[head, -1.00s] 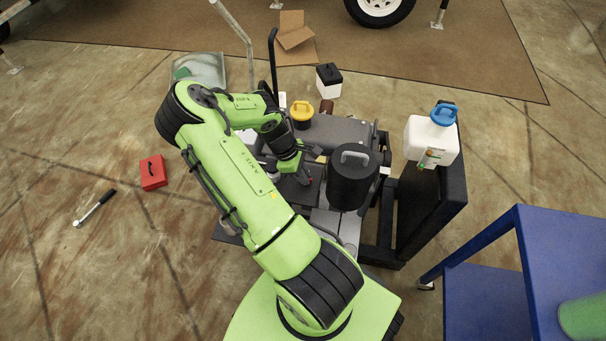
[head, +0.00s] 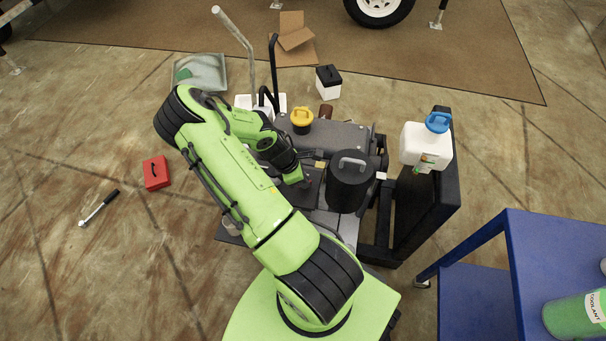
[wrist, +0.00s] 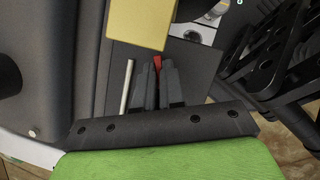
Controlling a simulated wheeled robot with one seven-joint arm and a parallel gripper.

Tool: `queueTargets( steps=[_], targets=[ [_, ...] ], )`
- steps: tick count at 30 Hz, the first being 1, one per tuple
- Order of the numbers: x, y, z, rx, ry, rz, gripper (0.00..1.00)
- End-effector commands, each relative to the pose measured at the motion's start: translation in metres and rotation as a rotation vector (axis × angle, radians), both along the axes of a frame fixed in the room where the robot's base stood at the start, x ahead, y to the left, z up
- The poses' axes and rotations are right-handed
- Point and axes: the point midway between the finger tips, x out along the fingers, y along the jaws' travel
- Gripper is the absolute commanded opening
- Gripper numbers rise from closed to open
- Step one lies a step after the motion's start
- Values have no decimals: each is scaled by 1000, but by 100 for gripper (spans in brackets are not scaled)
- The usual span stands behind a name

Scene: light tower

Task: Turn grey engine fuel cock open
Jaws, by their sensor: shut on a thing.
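The grey engine (head: 340,135) stands in front of me in the head view, with a black round canister (head: 350,183) and a yellow cap (head: 302,117) on it. My gripper (wrist: 158,72) points at a dark plate on the engine in the wrist view. Its two dark fingers are close together, shut on a small red piece (wrist: 157,62) that shows between their tips. This looks like the lever of the fuel cock; its body and its angle are hidden. In the head view my arm's end is low, left of the canister, with its fingertips hard to see.
A pale rod (wrist: 126,86) stands just left of the fingers, and a yellow block (wrist: 142,20) lies beyond them. A white jug with a blue cap (head: 426,148) is right of the engine. A blue table (head: 500,250) stands at the right.

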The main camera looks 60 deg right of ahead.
Motion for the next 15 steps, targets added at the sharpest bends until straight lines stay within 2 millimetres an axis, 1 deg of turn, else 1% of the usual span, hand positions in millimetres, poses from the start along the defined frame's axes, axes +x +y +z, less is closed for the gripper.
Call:
queueTargets(
  steps=[1, 15],
  targets=[
    [-1, 1, 5, 3, 1, 41, 0],
    [-4, 2, 5, 4, 1, 487, 0]
  ],
)
